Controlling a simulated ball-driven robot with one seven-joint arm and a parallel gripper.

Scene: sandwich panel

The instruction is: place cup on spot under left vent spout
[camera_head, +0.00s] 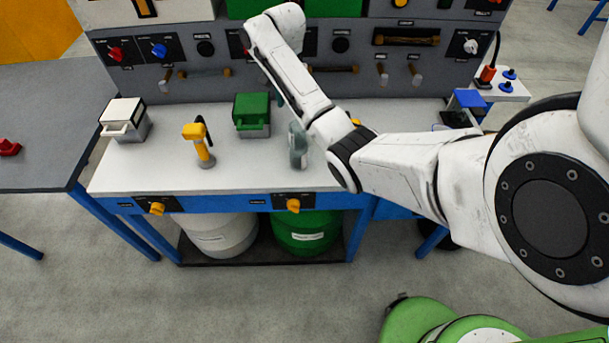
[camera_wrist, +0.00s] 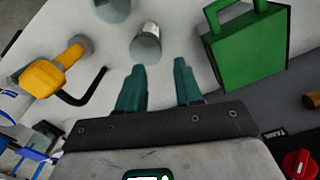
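Two small grey-green cylinders stand close together on the white worktop, and I cannot tell which is the cup. One has a shiny side (camera_wrist: 146,44); the other (camera_wrist: 113,7) is cut by the top edge of the wrist view. In the head view they show as one grey-green shape (camera_head: 298,150) beside my arm. My gripper (camera_wrist: 161,76) has teal fingers apart with nothing between them; the shiny cylinder is just beyond the tips. In the head view my arm mostly hides the gripper.
A green handled box (camera_head: 252,115) stands left of the cylinders, with a yellow dispenser (camera_head: 198,145) and a white box (camera_head: 124,121) farther left. Another yellow fitting with a black hose (camera_wrist: 57,70) is left in the wrist view. The worktop's front left (camera_head: 140,175) is clear.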

